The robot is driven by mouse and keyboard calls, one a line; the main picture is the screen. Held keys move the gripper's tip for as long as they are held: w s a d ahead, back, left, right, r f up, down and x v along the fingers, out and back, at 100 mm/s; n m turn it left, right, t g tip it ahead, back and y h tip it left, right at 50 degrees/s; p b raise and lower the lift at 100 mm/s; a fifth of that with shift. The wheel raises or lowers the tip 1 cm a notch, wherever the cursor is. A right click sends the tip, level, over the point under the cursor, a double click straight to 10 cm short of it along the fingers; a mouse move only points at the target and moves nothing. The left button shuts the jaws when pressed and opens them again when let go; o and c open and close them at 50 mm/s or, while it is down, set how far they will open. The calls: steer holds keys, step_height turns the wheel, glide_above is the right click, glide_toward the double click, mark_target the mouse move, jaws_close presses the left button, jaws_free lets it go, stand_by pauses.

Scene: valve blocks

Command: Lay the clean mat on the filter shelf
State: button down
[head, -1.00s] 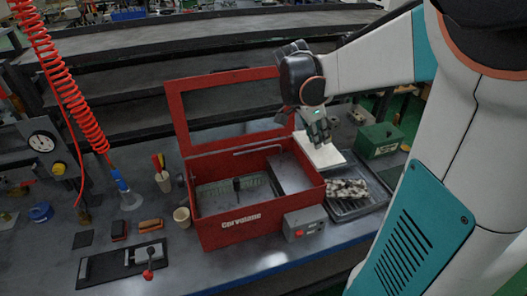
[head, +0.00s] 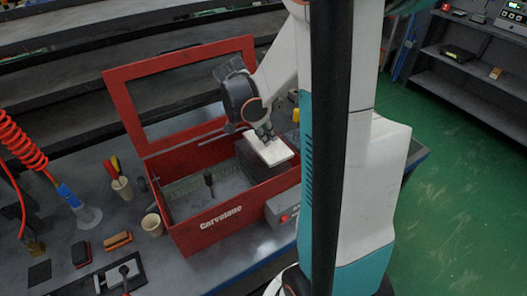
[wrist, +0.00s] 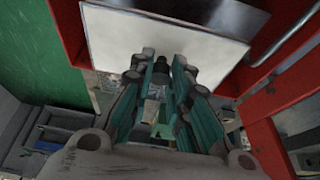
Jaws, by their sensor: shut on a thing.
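The clean mat (head: 274,151) is a thin white slab, held tilted over the right part of the open red box (head: 205,222). My gripper (head: 266,134) is shut on one edge of it. In the wrist view, the white mat (wrist: 165,38) spans the fingertips (wrist: 164,66) beside the red box wall (wrist: 70,35). The grey metal filter shelf (head: 249,163) inside the box's right side is partly hidden by the mat and gripper. A bare grey strip of shelf (wrist: 215,10) shows beyond the mat in the wrist view. I cannot tell whether the mat touches the shelf.
The box's red framed lid (head: 122,100) stands open behind. A dark upright knob (head: 208,179) rises inside the box's left part. A grey control box (head: 285,206) sits at the front right. My arm blocks the right side.

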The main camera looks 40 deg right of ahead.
mark_target(263, 145)
steer(key=shift+f+b, duration=0.85)
steer(key=shift+f, duration=2.35)
steer(key=shift+f, duration=0.1)
steer(key=c, duration=1.5)
jaws_free()
steer(key=p+v, duration=0.3)
steer(key=v, duration=0.9)
